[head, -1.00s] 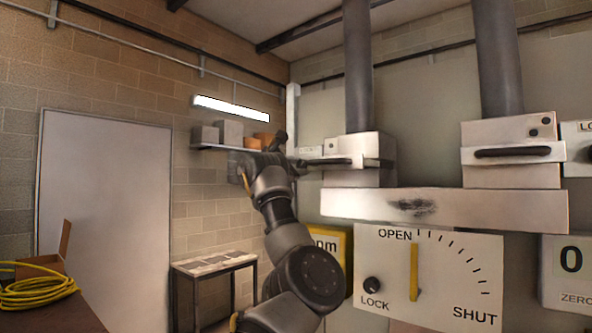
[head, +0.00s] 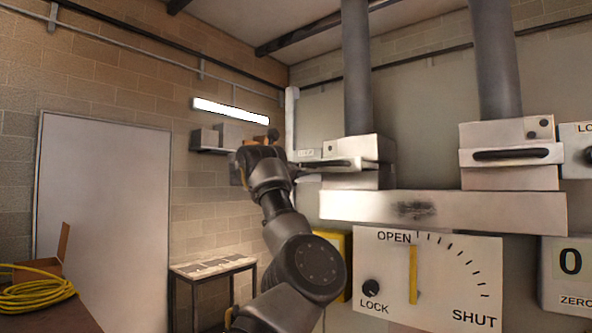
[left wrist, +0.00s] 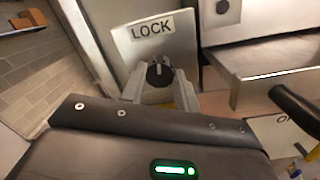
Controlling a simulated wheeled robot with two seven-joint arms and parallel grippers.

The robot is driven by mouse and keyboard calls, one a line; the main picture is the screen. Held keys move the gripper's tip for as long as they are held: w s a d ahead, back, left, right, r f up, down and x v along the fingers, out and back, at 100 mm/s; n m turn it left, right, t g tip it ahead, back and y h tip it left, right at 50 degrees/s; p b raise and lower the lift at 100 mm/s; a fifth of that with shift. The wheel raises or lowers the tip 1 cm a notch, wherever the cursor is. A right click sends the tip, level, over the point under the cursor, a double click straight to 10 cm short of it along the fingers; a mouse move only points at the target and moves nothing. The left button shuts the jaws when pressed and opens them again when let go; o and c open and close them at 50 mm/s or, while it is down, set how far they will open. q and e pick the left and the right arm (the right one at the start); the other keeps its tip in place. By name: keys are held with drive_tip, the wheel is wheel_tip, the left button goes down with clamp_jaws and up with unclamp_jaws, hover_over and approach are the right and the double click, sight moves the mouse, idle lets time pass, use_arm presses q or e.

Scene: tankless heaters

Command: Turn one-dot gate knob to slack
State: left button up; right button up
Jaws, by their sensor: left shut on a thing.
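The one-dot gate (head: 352,150) is the left metal box on the wall, with a single dark dot on its face and a pipe above. Its small LOCK plate (head: 307,154) sits at its left side, largely behind my arm. In the left wrist view the plate (left wrist: 152,32) carries a dark round knob (left wrist: 159,72) with a light mark near its top. My left gripper (left wrist: 160,92) is shut on this knob, one grey finger on each side. In the head view the gripper (head: 288,164) is at the plate, its fingertips hidden. My right gripper is out of view.
A handle bar (head: 345,163) crosses the one-dot gate's front. A metal beam (head: 440,210) runs below both gates. The OPEN–SHUT panel (head: 445,285) has a yellow pointer and another LOCK knob (head: 370,288). The two-dot gate (head: 515,155) stands right.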

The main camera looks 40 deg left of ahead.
use_arm(q)
drive_tip(key=shift+s+r, duration=0.15)
drive_tip(key=shift+r, duration=0.15)
drive_tip(key=o, duration=0.7)
drive_tip(key=shift+o, duration=1.4)
drive_tip(key=shift+w+f, duration=0.2)
drive_tip(key=shift+s+f, duration=0.1)
drive_tip(key=s+b, duration=0.8)
drive_tip(key=s, duration=0.2)
drive_tip(key=shift+s+d+f+b, duration=0.2)
drive_tip(key=shift+s+b, duration=0.1)
drive_tip(key=shift+b, duration=0.1)
